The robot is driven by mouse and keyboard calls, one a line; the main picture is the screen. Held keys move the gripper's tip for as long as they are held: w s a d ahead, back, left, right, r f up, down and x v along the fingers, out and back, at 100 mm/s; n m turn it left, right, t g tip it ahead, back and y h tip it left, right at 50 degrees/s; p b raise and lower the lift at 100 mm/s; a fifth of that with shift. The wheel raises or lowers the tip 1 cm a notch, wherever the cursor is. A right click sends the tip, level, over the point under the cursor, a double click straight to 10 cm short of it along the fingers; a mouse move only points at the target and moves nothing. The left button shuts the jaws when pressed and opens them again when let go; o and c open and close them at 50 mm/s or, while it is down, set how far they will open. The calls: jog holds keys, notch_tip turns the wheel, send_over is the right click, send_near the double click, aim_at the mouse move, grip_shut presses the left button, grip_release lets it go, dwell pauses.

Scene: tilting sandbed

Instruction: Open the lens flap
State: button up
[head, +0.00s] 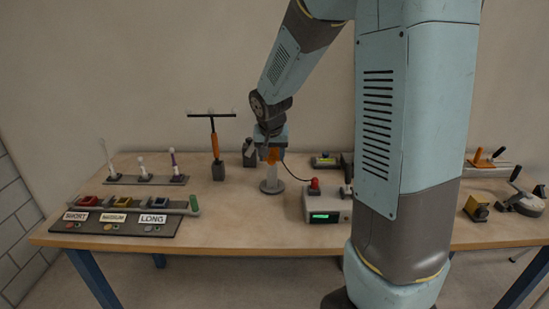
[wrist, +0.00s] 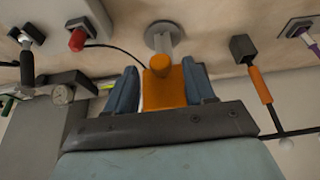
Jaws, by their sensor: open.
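An orange piece with a rounded knob, which looks like the lens flap (wrist: 163,90), sits at the top of a grey post on a round base (head: 272,187). In the wrist view the base (wrist: 165,30) lies beyond it. My gripper (wrist: 160,68) is open, with one blue finger on each side of the orange piece. I cannot tell whether the fingers touch it. In the head view my gripper (head: 271,148) is over the post and hides most of the flap. Whether the flap is open or shut cannot be told.
A grey box with a red knob (head: 315,184) and green display stands right of the post. A black T-handled lever with an orange grip (head: 215,145) stands to its left. Labelled buttons (head: 115,220) and small levers (head: 143,165) fill the table's left. My arm hides part of the right side.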

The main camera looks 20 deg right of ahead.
jog(key=shift+x, duration=1.05)
grip_shut()
